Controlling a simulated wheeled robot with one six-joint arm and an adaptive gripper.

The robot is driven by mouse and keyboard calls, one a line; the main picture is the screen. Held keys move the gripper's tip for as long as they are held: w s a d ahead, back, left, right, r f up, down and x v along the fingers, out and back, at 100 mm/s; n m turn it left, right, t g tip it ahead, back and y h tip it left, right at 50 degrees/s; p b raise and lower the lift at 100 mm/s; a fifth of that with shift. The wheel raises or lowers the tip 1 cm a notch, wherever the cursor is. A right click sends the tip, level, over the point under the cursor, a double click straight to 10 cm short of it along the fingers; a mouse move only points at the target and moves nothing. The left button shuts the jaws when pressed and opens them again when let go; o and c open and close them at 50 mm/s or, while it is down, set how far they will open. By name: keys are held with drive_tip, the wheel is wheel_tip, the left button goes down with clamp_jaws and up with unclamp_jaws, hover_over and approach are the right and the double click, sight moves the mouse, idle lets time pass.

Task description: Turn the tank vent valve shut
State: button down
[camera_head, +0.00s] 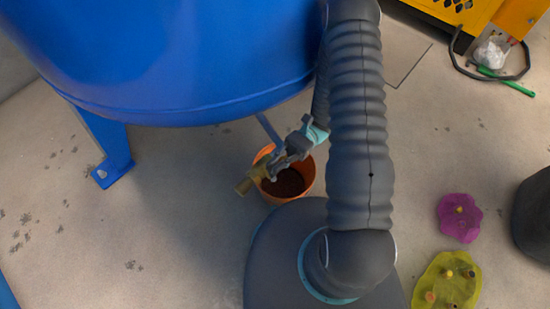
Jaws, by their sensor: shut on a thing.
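The blue tank (180,60) fills the upper left. A brass valve (246,183) shows below its lower edge, over the rim of an orange bucket (308,178). My gripper (271,168) reaches down from the right and is shut on the valve at its upper right end. The fingers cover part of the valve, so its handle and how far it is turned cannot be made out.
A blue tank leg (110,150) stands on the floor at left. Yellow equipment (500,15) and a black hose (463,68) are at the upper right.

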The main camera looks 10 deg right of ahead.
drive_tip(key=shift+w+d+r, duration=0.1)
drive_tip(key=shift+w+r, duration=0.05)
drive_tip(key=c, duration=1.6)
unclamp_jaws()
drive_tip(key=shift+o, duration=0.2)
drive_tip(key=v, duration=1.2)
drive_tip(key=shift+d, duration=0.1)
